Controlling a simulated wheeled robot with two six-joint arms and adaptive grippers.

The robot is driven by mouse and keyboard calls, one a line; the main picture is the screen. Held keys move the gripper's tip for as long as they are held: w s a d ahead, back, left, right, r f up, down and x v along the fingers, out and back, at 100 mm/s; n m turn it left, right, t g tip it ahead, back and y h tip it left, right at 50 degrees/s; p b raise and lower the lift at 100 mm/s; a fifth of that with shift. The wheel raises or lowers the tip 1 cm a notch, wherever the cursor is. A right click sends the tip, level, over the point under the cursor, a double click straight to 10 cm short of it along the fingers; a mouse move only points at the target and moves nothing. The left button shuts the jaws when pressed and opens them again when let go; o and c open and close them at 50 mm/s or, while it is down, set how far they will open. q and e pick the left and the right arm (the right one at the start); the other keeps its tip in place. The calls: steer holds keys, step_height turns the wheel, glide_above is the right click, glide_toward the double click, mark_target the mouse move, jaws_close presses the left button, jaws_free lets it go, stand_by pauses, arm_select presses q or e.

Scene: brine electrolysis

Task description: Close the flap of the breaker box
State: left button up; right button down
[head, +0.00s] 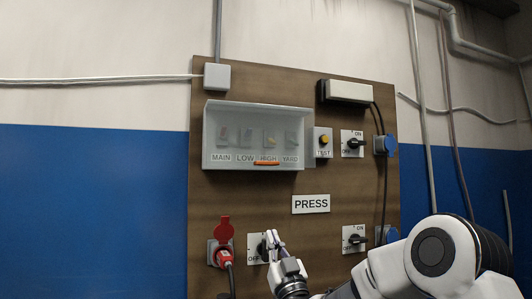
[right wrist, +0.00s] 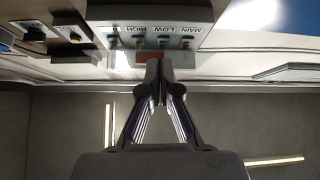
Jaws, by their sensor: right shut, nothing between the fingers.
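The breaker box (head: 208,135) is a pale grey box on the brown panel. Its clear flap (head: 262,113) appears to hang down over the front, as the breakers look hazy behind it. I cannot tell whether it sits fully flush. An orange tab (head: 266,163) lies at the lower edge, by the HIGH label. My right gripper (head: 271,235) is shut and empty, below the box, overlapping the lower rotary switch in the head view. In the right wrist view, the box (right wrist: 190,12) and orange tab (right wrist: 148,57) show beyond the shut fingertips (right wrist: 160,75). My left gripper is out of view.
A TEST button box (head: 323,142) sits right of the breaker box. Rotary switches (head: 352,143), blue sockets (head: 386,145), a red plug (head: 225,256) and a PRESS sign (head: 311,204) are also on the panel (head: 240,195). A black cable hangs at the right.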

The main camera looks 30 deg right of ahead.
mark_target(267, 162)
steer(key=s+r+m+h+p, duration=0.1)
steer(key=s+r, duration=0.2)
steer(key=r, duration=0.3)
steer(key=s+r+p, duration=0.1)
steer(key=s+r, duration=0.3)
steer(key=r, duration=0.2)
steer(key=shift+t, duration=0.5)
steer(key=w+d+r+p, duration=0.1)
steer(key=w+p, duration=0.1)
steer(key=w, duration=0.2)
steer(key=w+d+r+p, duration=0.1)
steer(key=w+r+p, duration=0.1)
steer(key=w, duration=0.2)
steer(key=w+r+p, duration=0.2)
steer(key=w, duration=0.3)
steer(key=shift+w+d, duration=0.1)
steer(key=shift+d, duration=0.3)
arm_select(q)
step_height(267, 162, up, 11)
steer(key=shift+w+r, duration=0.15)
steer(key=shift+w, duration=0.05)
arm_select(e)
steer(key=shift+r, duration=0.35)
